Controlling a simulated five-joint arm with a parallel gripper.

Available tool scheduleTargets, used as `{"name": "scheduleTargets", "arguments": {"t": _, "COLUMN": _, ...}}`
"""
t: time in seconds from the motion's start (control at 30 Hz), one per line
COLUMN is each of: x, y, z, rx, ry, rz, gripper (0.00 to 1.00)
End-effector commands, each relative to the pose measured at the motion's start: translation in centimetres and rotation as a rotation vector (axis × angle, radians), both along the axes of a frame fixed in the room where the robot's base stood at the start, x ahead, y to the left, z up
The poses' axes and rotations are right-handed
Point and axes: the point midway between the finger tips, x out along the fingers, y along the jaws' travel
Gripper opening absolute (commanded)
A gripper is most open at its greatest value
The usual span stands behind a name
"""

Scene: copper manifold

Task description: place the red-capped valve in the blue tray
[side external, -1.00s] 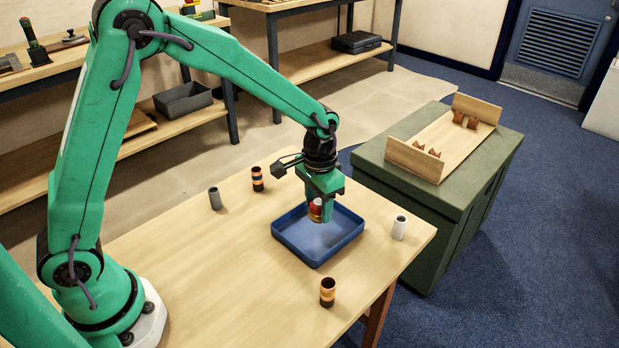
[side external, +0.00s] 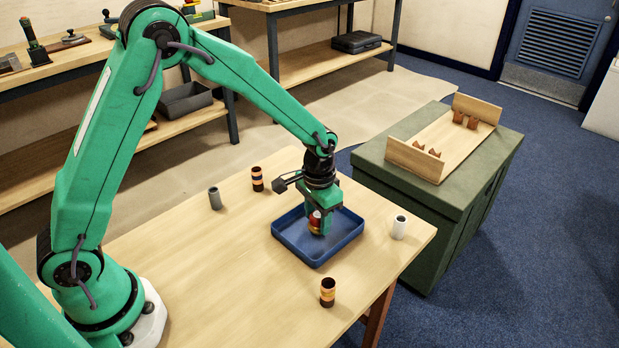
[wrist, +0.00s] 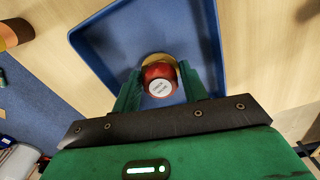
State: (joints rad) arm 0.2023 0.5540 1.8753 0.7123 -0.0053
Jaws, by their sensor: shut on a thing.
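The red-capped valve (wrist: 160,72) shows in the wrist view as a round red cap with a white label on top and a brassy body behind it. My gripper (side external: 318,224) is shut on it, with a green finger on each side. The blue tray (side external: 282,239) lies on the wooden table, and my gripper reaches down inside its outline. The valve (side external: 314,226) is low over or at the tray floor; I cannot tell whether it touches. The tray (wrist: 100,55) surrounds the valve in the wrist view.
On the table (side external: 200,270) stand a grey cylinder (side external: 215,199), a dark copper-banded cylinder (side external: 257,179), another banded cylinder (side external: 327,293) and a white cylinder (side external: 399,227) close to the tray's right. A green cabinet (side external: 440,190) with a wooden rack (side external: 440,145) stands at right.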

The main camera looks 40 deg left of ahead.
Motion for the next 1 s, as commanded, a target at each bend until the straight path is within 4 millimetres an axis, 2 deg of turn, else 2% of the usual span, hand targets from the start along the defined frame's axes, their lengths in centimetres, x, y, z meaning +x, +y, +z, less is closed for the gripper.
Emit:
{"name": "scheduleTargets", "arguments": {"t": 0.17, "x": 0.0, "y": 0.0, "z": -0.2, "rx": 0.000, "ry": 0.000, "rz": 0.000, "gripper": 0.18}}
{"name": "scheduleTargets", "arguments": {"t": 0.2, "x": 0.0, "y": 0.0, "z": -0.3, "rx": 0.000, "ry": 0.001, "rz": 0.000, "gripper": 0.45}}
{"name": "scheduleTargets", "arguments": {"t": 0.3, "x": 0.0, "y": 0.0, "z": -0.3, "rx": 0.000, "ry": 0.001, "rz": 0.000, "gripper": 0.65}}
{"name": "scheduleTargets", "arguments": {"t": 0.73, "x": 0.0, "y": 0.0, "z": 0.1, "rx": 0.000, "ry": -0.002, "rz": 0.000, "gripper": 0.65}}
{"name": "scheduleTargets", "arguments": {"t": 1.0, "x": 0.1, "y": 0.0, "z": 2.5, "rx": -0.001, "ry": -0.004, "rz": 0.000, "gripper": 0.65}}
